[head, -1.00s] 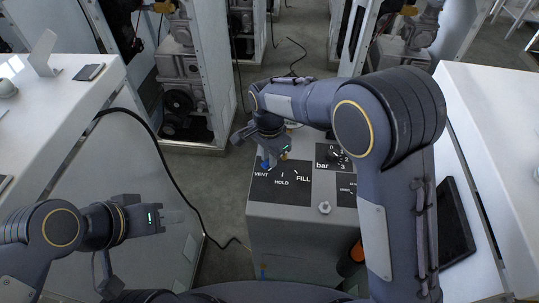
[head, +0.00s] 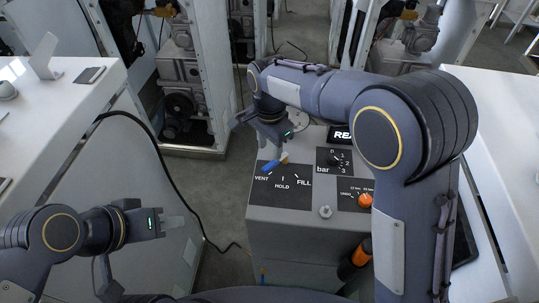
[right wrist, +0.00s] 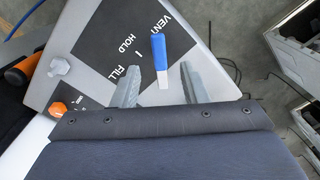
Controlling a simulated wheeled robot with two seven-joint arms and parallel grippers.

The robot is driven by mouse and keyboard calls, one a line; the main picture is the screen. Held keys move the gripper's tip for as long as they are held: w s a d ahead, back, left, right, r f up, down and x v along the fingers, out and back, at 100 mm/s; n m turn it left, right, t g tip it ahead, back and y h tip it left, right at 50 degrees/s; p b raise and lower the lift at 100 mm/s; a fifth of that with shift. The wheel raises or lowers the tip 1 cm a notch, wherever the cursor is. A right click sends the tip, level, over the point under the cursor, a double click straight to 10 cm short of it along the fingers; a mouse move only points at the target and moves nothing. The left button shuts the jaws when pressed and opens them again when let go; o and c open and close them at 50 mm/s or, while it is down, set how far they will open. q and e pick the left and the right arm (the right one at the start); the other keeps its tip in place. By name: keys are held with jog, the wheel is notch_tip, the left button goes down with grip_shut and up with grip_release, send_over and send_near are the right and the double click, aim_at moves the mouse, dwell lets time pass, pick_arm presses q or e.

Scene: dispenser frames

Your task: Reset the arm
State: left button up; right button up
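The dispenser's blue-and-white lever (head: 272,165) sits on a black panel marked VENT, HOLD and FILL, its blue end toward VENT. My right gripper (head: 284,145) is above the panel, just behind the lever in the head view. In the right wrist view the two fingers of the right gripper (right wrist: 158,75) are spread apart, with the lever (right wrist: 159,48) showing between them. Nothing is gripped, and the lever appears clear of both fingers. My left gripper (head: 176,225) is at the lower left, away from the dispenser; its finger gap is too small to read.
The grey dispenser box (head: 290,232) carries a bar dial (head: 334,160), an orange knob (head: 365,200), a silver knob (head: 325,212) and a partly covered display (head: 340,135). White counters (head: 62,110) stand on both sides. A black cable (head: 170,165) runs along the left.

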notch_tip(320, 180, up, 2)
jog(key=shift+r, duration=0.1)
dwell(0.4)
jog(key=s+d+r+n+t+y, duration=0.1)
jog(key=s+d+r+n+y, duration=0.15)
jog(key=s+d, duration=0.45)
jog(key=s+d+r+n+t+y, duration=0.1)
jog(key=s+d+r+y, duration=0.2)
jog(key=d, duration=0.8)
jog(key=s+d+f+n+t+h, duration=0.1)
jog(key=s+d+n+t, duration=0.1)
jog(key=s, duration=0.5)
jog(key=s+d+f+n+t, duration=0.1)
jog(key=s+d+n, duration=0.1)
jog(key=s, duration=0.5)
jog(key=shift+s+d+f+t+h, duration=0.15)
jog(key=shift+d+f+t+h, duration=0.05)
jog(key=shift+t+h, duration=0.2)
